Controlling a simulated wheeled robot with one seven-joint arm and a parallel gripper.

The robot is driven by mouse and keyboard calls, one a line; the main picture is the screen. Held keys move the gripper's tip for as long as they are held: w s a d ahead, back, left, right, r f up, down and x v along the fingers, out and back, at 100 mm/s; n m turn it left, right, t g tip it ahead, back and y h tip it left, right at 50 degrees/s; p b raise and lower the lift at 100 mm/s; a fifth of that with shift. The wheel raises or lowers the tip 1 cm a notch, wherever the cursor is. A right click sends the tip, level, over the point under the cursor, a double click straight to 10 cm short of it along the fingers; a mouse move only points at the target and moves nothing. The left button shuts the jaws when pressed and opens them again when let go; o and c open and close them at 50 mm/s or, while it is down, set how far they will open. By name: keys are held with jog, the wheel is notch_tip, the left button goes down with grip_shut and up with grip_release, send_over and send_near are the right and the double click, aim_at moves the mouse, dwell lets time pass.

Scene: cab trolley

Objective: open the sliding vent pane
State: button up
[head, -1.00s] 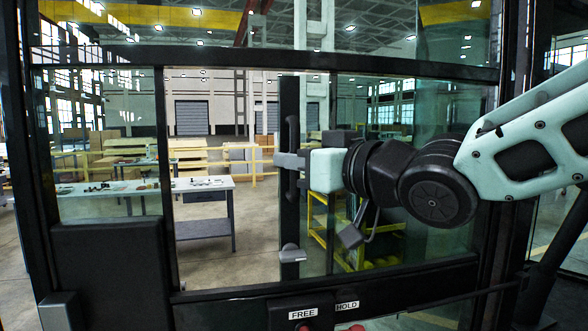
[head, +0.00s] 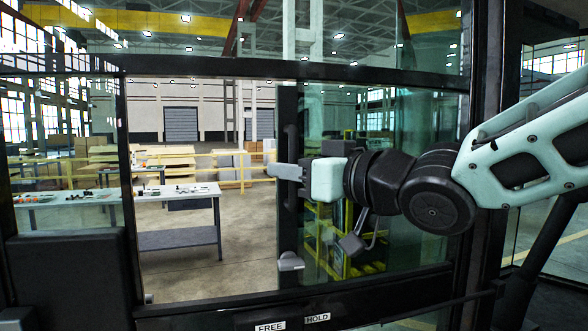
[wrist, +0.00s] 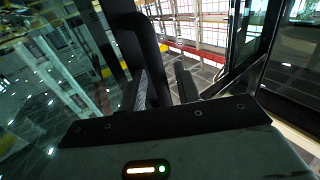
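The sliding vent pane (head: 345,215) is clear glass with a dark upright edge frame, and it stands to the right of a wide open gap in the window. Its black bar handle (head: 291,145) is on that edge frame and also shows in the wrist view (wrist: 148,45). My gripper (head: 288,172) is at the handle, reaching from the right. In the wrist view its two fingers (wrist: 163,88) lie on either side of the bar, apparently shut on it. The fingers hide the handle's middle in the head view. A small grey latch (head: 290,262) is low on the edge frame.
Below the window is a sill with FREE (head: 270,327) and HOLD (head: 317,317) labels. A dark post (head: 127,180) bounds the gap on the left. Through the gap are a workbench (head: 180,238) and yellow rails. A yellow rack (head: 345,250) shows behind the pane.

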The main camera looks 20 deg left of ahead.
dwell(0.3)
jog(key=b+v, duration=0.4)
jog(key=v, duration=1.3)
jog(key=shift+d, duration=0.2)
jog(key=shift+s, duration=0.15)
jog(key=d+f+m+h+b, duration=0.2)
jog(key=f+h, duration=0.2)
jog(key=f, duration=0.5)
jog(key=w+d+f+m+h+b, duration=0.1)
jog(key=d+f+m+h, duration=0.15)
jog(key=f, duration=0.55)
jog(key=d+f+m+h+b, duration=0.1)
jog(key=d+f+h+b, duration=0.1)
jog(key=f+h, duration=0.5)
jog(key=s+d+f+g+h+b, duration=0.1)
jog(key=s+d+f+g, duration=0.2)
jog(key=s+f, duration=0.4)
jog(key=s+d+f+g+h+b, duration=0.1)
jog(key=s+f+g, duration=0.3)
jog(key=s+f, duration=0.4)
jog(key=shift+s+d+f+g, duration=0.3)
jog(key=shift+s+d, duration=0.25)
jog(key=shift+d, duration=0.35)
jog(key=shift+n, duration=0.25)
